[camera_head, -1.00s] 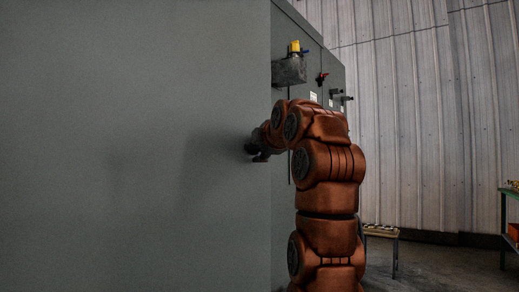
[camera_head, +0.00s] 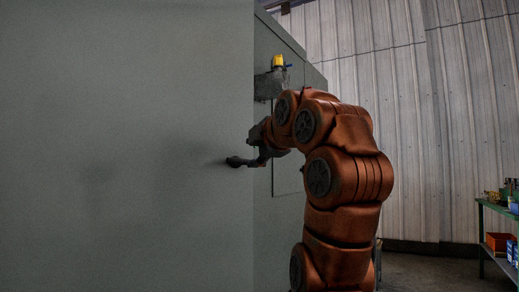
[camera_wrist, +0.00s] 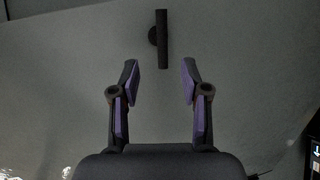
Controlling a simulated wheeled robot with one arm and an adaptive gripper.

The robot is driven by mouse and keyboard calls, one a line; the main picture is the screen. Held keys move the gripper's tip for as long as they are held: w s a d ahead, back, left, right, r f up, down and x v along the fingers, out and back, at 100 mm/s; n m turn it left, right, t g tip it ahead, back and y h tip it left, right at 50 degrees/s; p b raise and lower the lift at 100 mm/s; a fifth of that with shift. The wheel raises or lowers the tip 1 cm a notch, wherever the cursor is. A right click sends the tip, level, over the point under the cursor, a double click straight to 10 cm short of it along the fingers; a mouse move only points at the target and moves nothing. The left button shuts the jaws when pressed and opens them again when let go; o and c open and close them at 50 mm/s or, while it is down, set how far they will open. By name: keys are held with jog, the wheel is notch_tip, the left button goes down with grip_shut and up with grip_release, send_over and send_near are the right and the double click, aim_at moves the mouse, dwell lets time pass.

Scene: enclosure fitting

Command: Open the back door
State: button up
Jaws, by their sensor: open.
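The enclosure's large flat grey face (camera_head: 120,150) fills the left of the head view. I cannot tell whether the back door in it is shut or ajar. My gripper (camera_wrist: 160,70) is open and empty, with one purple-padded finger on each side. A dark bar handle (camera_wrist: 163,30) on a round mount stands out from the grey panel (camera_wrist: 225,60) in the wrist view. It lies just beyond the fingertips, its lower end about level with them and centred between them. In the head view my gripper (camera_head: 240,161) is close to the face near its right edge; the handle cannot be made out there.
The enclosure's side face carries a grey box with a yellow-topped switch (camera_head: 278,62), above my arm. A green shelf (camera_head: 480,222) with small items and an orange bin stands at the far right. Corrugated wall (camera_head: 400,110) closes the back. Floor shows between arm and shelf.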

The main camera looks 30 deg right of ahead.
jog(key=shift+v, duration=0.85)
jog(key=shift+s+r, duration=0.1)
jog(key=shift+s, duration=0.2)
jog(key=shift+s, duration=0.1)
jog(key=shift+c, duration=0.4)
